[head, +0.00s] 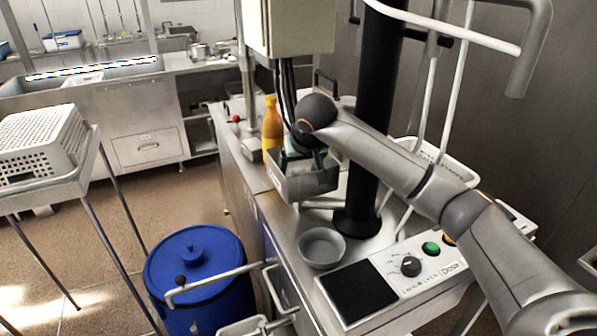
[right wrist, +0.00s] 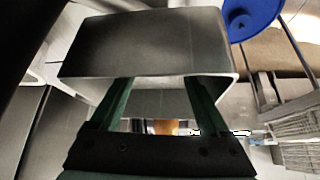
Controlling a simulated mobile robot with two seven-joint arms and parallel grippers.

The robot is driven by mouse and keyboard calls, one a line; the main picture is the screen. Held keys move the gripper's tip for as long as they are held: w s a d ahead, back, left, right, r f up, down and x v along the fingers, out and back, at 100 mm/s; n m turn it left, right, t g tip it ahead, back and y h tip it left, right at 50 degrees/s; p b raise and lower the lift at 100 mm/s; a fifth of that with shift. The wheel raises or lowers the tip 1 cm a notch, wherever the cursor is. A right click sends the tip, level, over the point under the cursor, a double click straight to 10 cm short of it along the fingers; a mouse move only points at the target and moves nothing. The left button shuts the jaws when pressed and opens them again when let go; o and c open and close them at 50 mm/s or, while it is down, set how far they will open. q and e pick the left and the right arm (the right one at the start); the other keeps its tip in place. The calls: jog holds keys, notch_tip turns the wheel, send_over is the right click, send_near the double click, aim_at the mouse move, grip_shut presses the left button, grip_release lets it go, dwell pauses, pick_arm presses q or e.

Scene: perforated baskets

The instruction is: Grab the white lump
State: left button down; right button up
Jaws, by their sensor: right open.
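I cannot make out a white lump in either view. My right gripper (head: 297,158) is at an open grey metal bin (head: 308,186) on the steel counter. The forearm and wrist hide part of the bin, and its inside does not show. In the right wrist view, the two green fingers of the gripper (right wrist: 160,88) are spread apart. The bin (right wrist: 150,45) fills the space ahead and hides their tips. Nothing shows held between the visible parts of the fingers. My left gripper is not in view.
An orange bottle (head: 271,127) stands just left of the bin. A round grey bowl (head: 322,248), a black column (head: 366,150) and a control panel (head: 420,262) are close by. A blue barrel (head: 195,272) stands on the floor. A white perforated basket (head: 42,143) sits on a stand.

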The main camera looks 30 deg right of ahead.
jog(key=shift+w+d+f, duration=0.1)
jog(key=shift+w+f, duration=0.05)
jog(key=shift+f, duration=0.1)
jog(key=shift+c, duration=0.2)
grip_shut()
dwell(0.3)
